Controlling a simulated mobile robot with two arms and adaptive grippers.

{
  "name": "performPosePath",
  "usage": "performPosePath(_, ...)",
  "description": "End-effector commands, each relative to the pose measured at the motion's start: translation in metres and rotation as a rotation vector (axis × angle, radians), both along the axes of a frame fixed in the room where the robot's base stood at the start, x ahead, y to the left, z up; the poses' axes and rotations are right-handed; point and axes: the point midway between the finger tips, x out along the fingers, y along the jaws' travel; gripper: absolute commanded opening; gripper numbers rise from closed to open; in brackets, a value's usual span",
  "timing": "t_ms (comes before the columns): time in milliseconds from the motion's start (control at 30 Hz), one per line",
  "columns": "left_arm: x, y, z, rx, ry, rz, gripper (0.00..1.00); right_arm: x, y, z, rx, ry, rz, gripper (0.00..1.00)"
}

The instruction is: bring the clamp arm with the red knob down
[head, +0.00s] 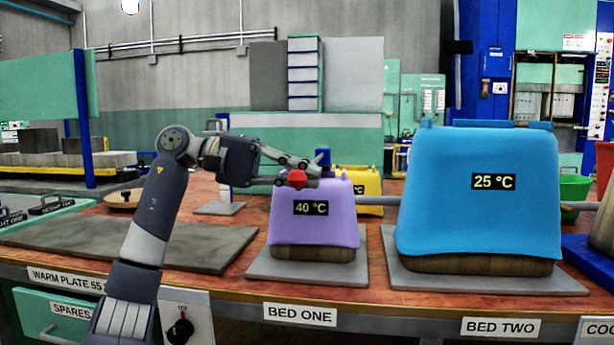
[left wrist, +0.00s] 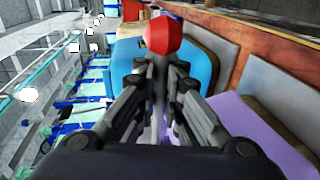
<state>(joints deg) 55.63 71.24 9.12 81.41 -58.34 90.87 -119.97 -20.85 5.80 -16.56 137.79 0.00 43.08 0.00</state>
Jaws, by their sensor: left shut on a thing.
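The red knob (head: 297,178) is at the fingertips of my left gripper (head: 306,174), just above the front of the purple cover labelled 40 °C (head: 331,226) at bed one. In the left wrist view the red knob (left wrist: 163,36) sits at the tips of my left gripper (left wrist: 160,68), with a thin grey bar running between the fingers. The gripper is shut on the knob. The clamp arm itself is mostly hidden by the fingers, so its tilt is hard to tell. My right gripper is not in view.
A larger blue cover marked 25 °C (head: 482,225) stands to the right on bed two.

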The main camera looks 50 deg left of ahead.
Motion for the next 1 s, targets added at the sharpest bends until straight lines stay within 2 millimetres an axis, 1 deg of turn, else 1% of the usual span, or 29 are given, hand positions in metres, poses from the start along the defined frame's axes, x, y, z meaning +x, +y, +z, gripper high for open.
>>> performPosePath(33,-0.0007,0.0013,-0.0031,0.012,0.003,0.002,0.0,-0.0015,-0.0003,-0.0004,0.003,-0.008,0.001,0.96)
performPosePath(433,-0.0002,0.0004,-0.0057,0.018,0.006,0.0,0.0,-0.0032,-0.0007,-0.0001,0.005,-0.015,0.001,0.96)
performPosePath(467,-0.0002,0.0004,-0.0058,0.018,0.006,0.0,0.12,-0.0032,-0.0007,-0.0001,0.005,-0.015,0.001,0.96)
performPosePath(500,0.0,0.0003,-0.0059,0.018,0.006,0.0,0.21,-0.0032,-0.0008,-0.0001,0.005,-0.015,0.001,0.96)
performPosePath(533,0.0,0.0003,-0.0059,0.017,0.006,0.0,0.28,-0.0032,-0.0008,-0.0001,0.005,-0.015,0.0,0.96)
performPosePath(567,0.0,0.0001,-0.0057,0.016,0.006,-0.001,0.29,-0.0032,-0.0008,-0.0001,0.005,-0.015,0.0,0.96)
performPosePath(867,-0.0003,-0.0001,-0.0038,0.012,0.003,-0.002,0.29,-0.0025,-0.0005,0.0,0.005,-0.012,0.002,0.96)
performPosePath(1000,-0.0058,0.0073,-0.0014,0.011,0.002,0.0,0.29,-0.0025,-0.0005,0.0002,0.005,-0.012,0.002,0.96)
